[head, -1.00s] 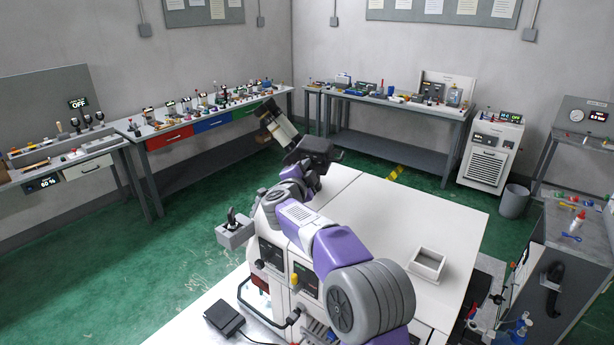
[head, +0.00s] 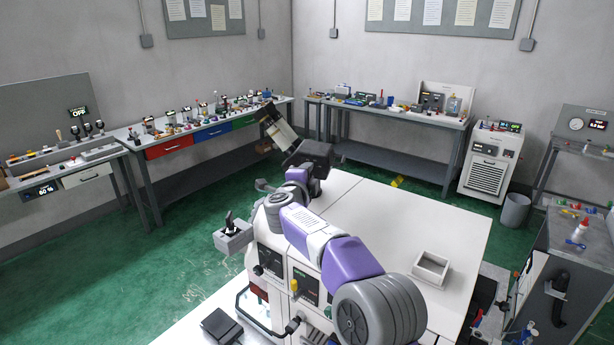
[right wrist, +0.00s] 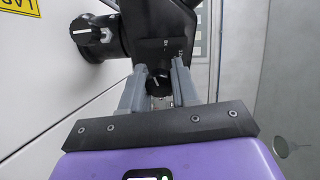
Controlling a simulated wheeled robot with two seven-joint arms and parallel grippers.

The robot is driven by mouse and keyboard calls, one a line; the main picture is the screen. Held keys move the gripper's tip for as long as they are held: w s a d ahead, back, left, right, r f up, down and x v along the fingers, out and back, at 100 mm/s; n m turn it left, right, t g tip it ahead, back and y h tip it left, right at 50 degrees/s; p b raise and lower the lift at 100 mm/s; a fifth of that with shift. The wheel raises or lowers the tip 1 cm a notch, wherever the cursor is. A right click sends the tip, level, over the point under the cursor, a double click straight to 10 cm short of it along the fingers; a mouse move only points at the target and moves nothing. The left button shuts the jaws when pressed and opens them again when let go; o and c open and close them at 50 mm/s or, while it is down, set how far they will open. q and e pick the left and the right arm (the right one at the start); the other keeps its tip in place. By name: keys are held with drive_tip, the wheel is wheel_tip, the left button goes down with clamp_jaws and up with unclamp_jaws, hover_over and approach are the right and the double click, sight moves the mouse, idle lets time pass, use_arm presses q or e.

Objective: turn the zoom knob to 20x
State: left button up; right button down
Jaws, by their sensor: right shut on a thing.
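In the right wrist view, the small dark zoom knob (right wrist: 158,86) sits between the two grey fingers of my right gripper (right wrist: 159,77), which is shut on it. Small pale scale marks show on the black housing (right wrist: 163,48) beside the knob, too small to read surely. A larger black knob (right wrist: 88,35) with a white line is at the upper left, apart from the fingers. In the head view, a tilted cream-and-black instrument (head: 279,127) rises beyond my right wrist, which hides the knob and the fingertips. My left gripper is in neither view.
The white bench top (head: 400,225) is mostly clear, with a small open white tray (head: 430,267) at the right. A joystick box (head: 233,238) juts out at the bench's left side. Benches with small items line the walls. Green floor lies open at the left.

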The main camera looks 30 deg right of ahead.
drive_tip(key=shift+f, duration=0.1)
drive_tip(key=c, duration=0.9)
unclamp_jaws()
drive_tip(key=shift+o, duration=0.2)
drive_tip(key=b+v, duration=0.2)
drive_tip(key=v, duration=0.5)
drive_tip(key=shift+s+a, duration=0.25)
